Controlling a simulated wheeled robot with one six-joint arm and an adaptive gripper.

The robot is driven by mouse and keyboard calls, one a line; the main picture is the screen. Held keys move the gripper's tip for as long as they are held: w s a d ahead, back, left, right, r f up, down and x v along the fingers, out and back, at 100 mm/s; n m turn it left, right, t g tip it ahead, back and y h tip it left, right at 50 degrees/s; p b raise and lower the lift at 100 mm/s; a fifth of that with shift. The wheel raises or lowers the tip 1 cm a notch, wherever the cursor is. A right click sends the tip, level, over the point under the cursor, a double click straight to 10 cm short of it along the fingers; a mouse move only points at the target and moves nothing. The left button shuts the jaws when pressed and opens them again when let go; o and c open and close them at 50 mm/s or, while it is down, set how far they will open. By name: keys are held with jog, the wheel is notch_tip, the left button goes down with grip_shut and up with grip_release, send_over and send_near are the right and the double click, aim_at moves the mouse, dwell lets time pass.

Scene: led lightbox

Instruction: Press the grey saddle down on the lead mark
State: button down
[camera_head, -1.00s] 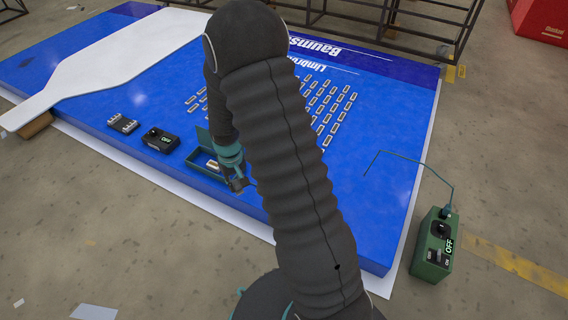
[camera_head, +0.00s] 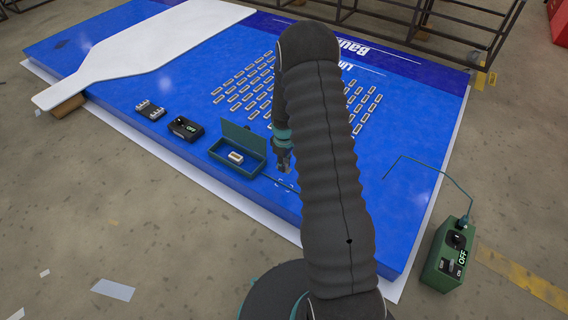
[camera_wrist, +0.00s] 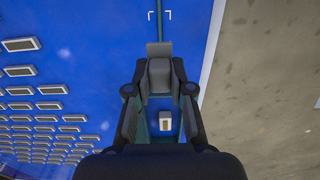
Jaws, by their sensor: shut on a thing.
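My gripper (camera_wrist: 158,88) is shut on the grey saddle (camera_wrist: 160,72), a small block with a flat plate at its far end. In the head view my gripper (camera_head: 284,168) is just right of the open green box, low over the blue panel. The saddle is too small to make out there. The thin green lead (camera_wrist: 163,28) runs up from behind the saddle in the wrist view. White corner brackets of the mark (camera_wrist: 160,15) frame the lead ahead of the saddle. Saddle and mark appear apart; the height between them cannot be told.
The green box (camera_head: 222,167), lid raised, holds a pale module (camera_head: 236,157). A black OFF unit (camera_head: 186,129) and grey clips (camera_head: 150,110) lie left of it. Rows of LED modules (camera_head: 240,90) fill the blue panel (camera_head: 200,190). A green OFF supply (camera_head: 447,262) stands right, on the floor.

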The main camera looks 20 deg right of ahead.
jog(key=shift+f, duration=0.1)
jog(key=b, duration=0.6)
send_over(284, 185)
jog(key=shift+f, duration=3.85)
jog(key=shift+f+b, duration=0.5)
jog(key=shift+f, duration=0.75)
jog(key=c, duration=0.9)
grip_release()
jog(key=shift+c, duration=0.2)
jog(key=shift+r, duration=0.15)
jog(key=shift+r+p, duration=2.25)
jog(key=shift+r, duration=1.7)
